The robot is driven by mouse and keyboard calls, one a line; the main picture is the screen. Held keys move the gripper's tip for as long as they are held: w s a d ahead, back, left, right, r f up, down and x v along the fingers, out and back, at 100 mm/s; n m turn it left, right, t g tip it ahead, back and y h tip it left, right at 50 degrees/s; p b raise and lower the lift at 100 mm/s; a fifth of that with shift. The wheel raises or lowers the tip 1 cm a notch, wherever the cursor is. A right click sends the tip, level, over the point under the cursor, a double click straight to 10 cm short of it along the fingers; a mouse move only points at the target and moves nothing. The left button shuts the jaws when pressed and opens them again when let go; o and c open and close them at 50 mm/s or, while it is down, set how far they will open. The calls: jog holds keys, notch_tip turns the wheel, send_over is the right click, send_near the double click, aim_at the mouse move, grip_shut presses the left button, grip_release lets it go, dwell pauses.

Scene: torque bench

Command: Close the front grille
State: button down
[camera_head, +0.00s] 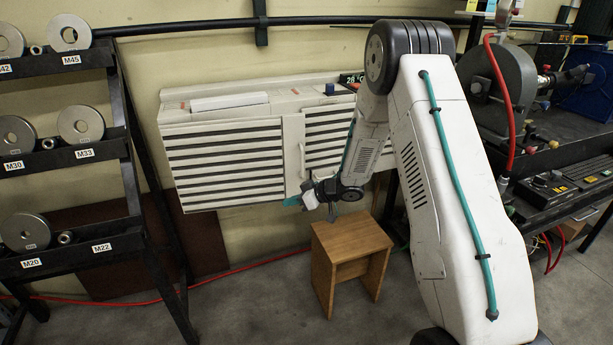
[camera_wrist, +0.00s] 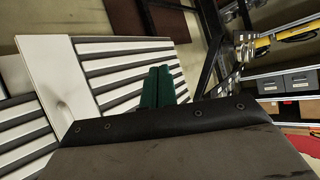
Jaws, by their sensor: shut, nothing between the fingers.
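The front grille (camera_head: 225,160) is a white slatted panel on the wall unit in the head view, left of my arm. A plain white strip with an upright handle (camera_head: 302,160) runs down its right edge. In the wrist view the strip (camera_wrist: 55,75) is at the left, its slats (camera_wrist: 125,60) run right of it, and more slats lie offset beyond its left edge. I cannot tell how far the grille stands out. My gripper (camera_head: 291,201) is shut and empty near the strip's lower end. Its green fingers (camera_wrist: 158,88) appear against the slats; contact is unclear.
A wooden stool (camera_head: 350,245) stands below the unit. A black rack (camera_head: 95,150) with metal discs is at the left. A bench (camera_head: 560,150) with machinery and a red hose is at the right. A red cable lies along the floor. Bare floor shows in front of the stool.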

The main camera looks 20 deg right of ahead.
jog(key=s+a+m+t, duration=0.1)
jog(key=m+t, duration=0.1)
jog(key=m+t+h, duration=0.6)
jog(key=t+h, duration=0.2)
jog(key=h, duration=0.2)
send_near(302, 172)
jog(key=w, duration=0.6)
jog(key=shift+w+d, duration=0.2)
jog(key=shift+w, duration=0.2)
